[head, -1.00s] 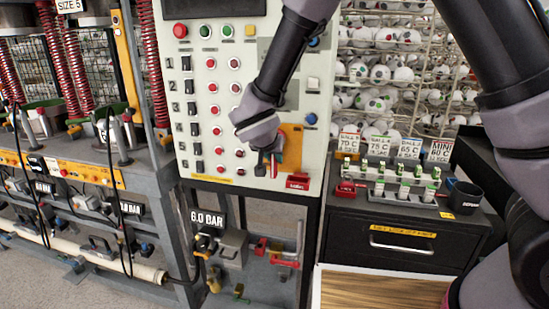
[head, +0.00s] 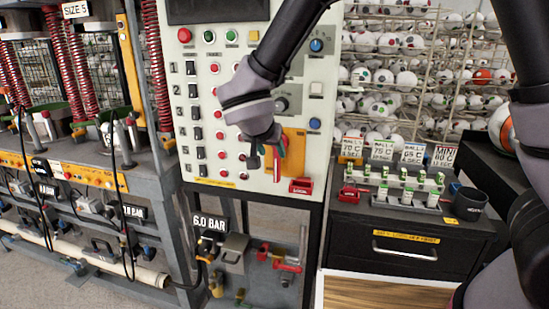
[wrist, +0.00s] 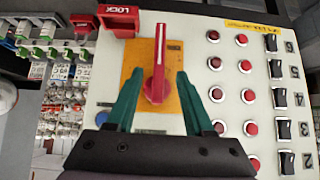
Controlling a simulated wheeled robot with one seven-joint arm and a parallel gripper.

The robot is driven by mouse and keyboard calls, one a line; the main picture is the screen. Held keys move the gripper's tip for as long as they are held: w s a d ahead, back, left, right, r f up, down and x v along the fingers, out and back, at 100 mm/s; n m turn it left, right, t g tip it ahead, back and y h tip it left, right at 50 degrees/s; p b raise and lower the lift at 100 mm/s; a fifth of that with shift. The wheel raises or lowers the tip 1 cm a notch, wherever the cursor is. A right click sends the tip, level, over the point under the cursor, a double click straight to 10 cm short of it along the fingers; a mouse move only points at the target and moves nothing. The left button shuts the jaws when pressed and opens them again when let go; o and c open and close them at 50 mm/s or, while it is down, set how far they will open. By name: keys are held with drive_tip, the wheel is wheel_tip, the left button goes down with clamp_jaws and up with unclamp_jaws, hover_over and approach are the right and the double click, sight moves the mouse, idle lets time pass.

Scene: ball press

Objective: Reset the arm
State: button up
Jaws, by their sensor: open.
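My gripper (head: 268,158) is in front of the lower right of the white control panel (head: 215,70). In the wrist view my gripper (wrist: 160,80) is open, its two green fingers apart. The red rotary handle (wrist: 158,62) stands upright in that picture, on an orange plate (wrist: 187,98). The fingertips are on either side of the handle's lower part, with visible gaps; I cannot tell how far in front of it they are. In the head view the gripper largely hides the handle.
A red LOCK bracket (head: 301,186) sticks out beside the orange plate. Rows of red buttons and black switches (wrist: 283,128) cover the panel. A black cabinet (head: 400,245) with a small rack (head: 408,196) and a cup (head: 468,198) stands to the right. Red-spring presses (head: 75,70) are on the left.

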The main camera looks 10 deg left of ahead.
drive_tip(key=shift+v, duration=1.15)
drive_tip(key=w+d+r+m+g+h, duration=0.15)
drive_tip(key=d+r, duration=0.35)
drive_tip(key=d, duration=0.6)
drive_tip(key=w+d+r+m+g, duration=0.1)
drive_tip(key=w+d+r+g, duration=0.2)
drive_tip(key=d, duration=0.7)
drive_tip(key=s+d+r+t+y, duration=0.1)
drive_tip(key=s+d+r+y, duration=0.1)
drive_tip(key=s+d+r, duration=0.3)
drive_tip(key=s+d+r+t+y, duration=0.1)
drive_tip(key=s+d+r, duration=0.4)
drive_tip(key=d, duration=0.7)
drive_tip(key=shift+s+m+t+y, duration=0.35)
drive_tip(key=shift+s+y, duration=0.1)
drive_tip(key=shift+s, duration=0.45)
